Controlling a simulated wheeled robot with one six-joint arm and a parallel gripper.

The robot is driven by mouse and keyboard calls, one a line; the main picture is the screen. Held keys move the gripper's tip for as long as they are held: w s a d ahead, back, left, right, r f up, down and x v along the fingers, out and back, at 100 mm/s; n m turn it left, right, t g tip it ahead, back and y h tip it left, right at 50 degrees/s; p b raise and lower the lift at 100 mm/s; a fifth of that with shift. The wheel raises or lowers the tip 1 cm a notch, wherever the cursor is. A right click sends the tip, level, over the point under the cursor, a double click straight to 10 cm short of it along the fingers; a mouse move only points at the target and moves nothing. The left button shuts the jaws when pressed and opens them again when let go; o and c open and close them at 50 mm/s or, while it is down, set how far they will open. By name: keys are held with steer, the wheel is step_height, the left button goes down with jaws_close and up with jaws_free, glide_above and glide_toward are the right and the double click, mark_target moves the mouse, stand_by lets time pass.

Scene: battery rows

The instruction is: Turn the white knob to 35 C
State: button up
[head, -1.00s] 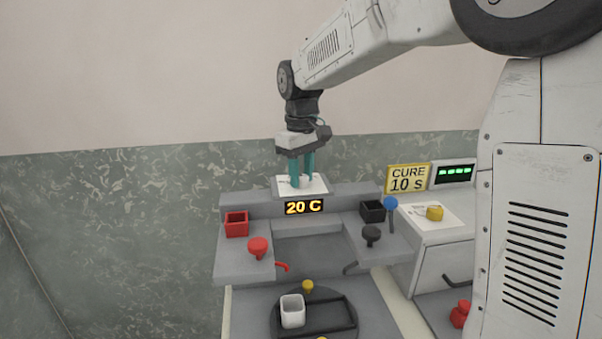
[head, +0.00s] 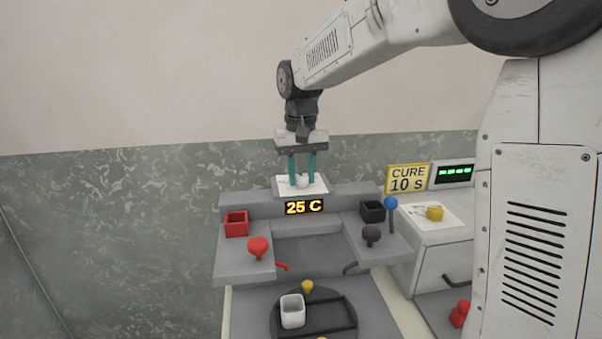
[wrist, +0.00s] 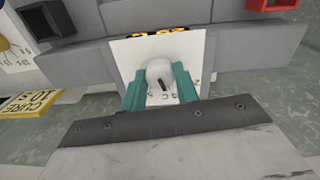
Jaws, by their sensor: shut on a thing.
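The white knob (head: 301,181) stands on a white dial plate (head: 318,186) on top of the grey machine. In the wrist view the knob (wrist: 160,72) is round with a dark pointer mark, and the plate (wrist: 125,52) around it has partly hidden markings. My gripper (head: 302,180) comes down from above, its teal fingers on both sides of the knob. In the wrist view my gripper (wrist: 161,88) is shut on the knob. The display (head: 304,207) in front of the plate reads 25 C.
A red box (head: 236,223) and red knob (head: 258,246) are on the left block. A white cup (head: 292,311) stands on a dark round turntable (head: 276,325). A sign (head: 408,178) reads CURE 10 s.

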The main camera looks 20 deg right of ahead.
mark_target(301, 176)
steer(key=o, duration=1)
steer(key=shift+c, duration=0.2)
step_height(301, 176, up, 8)
steer(key=shift+a+f, duration=0.1)
